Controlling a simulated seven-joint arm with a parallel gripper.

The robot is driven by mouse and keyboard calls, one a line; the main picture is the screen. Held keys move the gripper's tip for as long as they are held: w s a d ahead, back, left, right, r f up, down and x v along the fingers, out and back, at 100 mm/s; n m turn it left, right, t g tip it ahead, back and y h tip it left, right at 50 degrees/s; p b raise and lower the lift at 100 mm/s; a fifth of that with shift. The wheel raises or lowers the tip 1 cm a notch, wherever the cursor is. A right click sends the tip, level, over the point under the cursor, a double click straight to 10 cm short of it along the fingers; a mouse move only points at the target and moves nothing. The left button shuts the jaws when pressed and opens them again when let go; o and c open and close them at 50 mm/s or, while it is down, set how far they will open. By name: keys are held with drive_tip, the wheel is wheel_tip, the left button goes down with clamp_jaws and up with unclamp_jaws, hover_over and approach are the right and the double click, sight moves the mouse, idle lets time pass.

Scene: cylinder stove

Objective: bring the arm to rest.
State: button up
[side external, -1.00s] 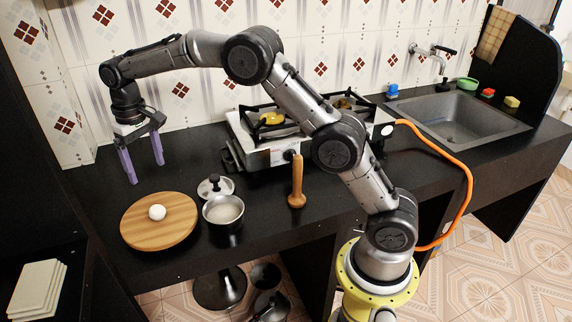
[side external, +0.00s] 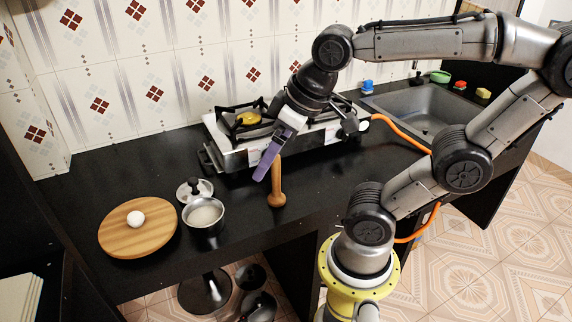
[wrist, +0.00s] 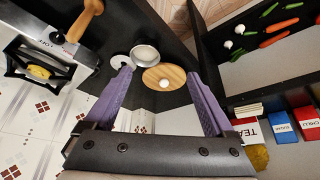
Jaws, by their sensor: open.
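My gripper (side external: 264,172) hangs in front of the stove (side external: 232,150), above the counter. Its purple fingers point down and to the left, close to the upright wooden pestle-like object (side external: 277,190); I cannot tell whether they touch. In the side view one finger mostly hides the other. In the wrist view the fingers (wrist: 161,75) are wide apart with nothing held between them. My arm reaches from its base up to the right, then back left over the sink to the stove.
A round wooden board (side external: 160,240) holds a white egg-like ball (side external: 135,218). Beside it are a small pot (side external: 203,217) and a lid (side external: 183,196). A yellow item (side external: 248,118) sits on the stove. The sink (side external: 425,105) is at right. The counter's back left is clear.

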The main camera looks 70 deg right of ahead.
drive_tip(key=s+f, duration=0.2)
drive_tip(key=shift+s, duration=0.35)
